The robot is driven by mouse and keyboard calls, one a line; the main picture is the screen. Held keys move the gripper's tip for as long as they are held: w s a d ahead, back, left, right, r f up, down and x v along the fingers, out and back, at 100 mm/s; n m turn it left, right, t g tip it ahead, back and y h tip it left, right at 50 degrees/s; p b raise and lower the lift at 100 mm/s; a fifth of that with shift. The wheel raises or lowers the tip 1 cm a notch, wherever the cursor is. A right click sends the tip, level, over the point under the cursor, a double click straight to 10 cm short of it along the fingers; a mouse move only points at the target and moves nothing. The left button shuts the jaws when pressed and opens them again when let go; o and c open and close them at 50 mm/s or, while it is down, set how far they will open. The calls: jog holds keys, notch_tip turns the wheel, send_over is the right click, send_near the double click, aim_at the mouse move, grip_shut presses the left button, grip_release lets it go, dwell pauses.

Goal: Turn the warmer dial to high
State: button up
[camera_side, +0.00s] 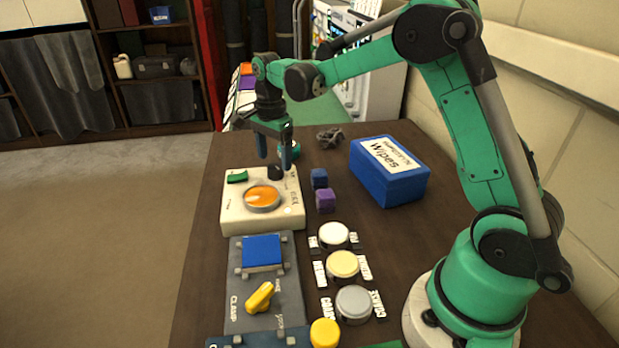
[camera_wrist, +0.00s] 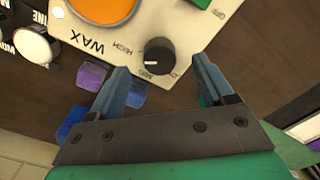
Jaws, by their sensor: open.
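The wax warmer (camera_side: 235,212) is a cream box with a round pan of orange wax (camera_side: 262,196) and a green switch (camera_side: 237,176). Its black dial (camera_side: 275,172) is on the far right part of the top. In the wrist view the dial (camera_wrist: 158,53) shows a small white mark at its lower left, nearer the lower label, apparently mid, than the HIGH label (camera_wrist: 123,48). My gripper (camera_side: 274,160) is open, pointing down above the dial. In the wrist view its fingertips (camera_wrist: 161,66) spread on either side of the dial; contact cannot be told.
Blue (camera_side: 319,178) and purple (camera_side: 326,201) blocks sit right of the warmer. A blue wipes box (camera_side: 390,180) stands farther right. A clamp panel (camera_side: 240,305) with a yellow knob and several round lidded containers are nearer the camera.

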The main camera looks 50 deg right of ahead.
aim_at(275, 166)
jog(key=shift+r, duration=1.75)
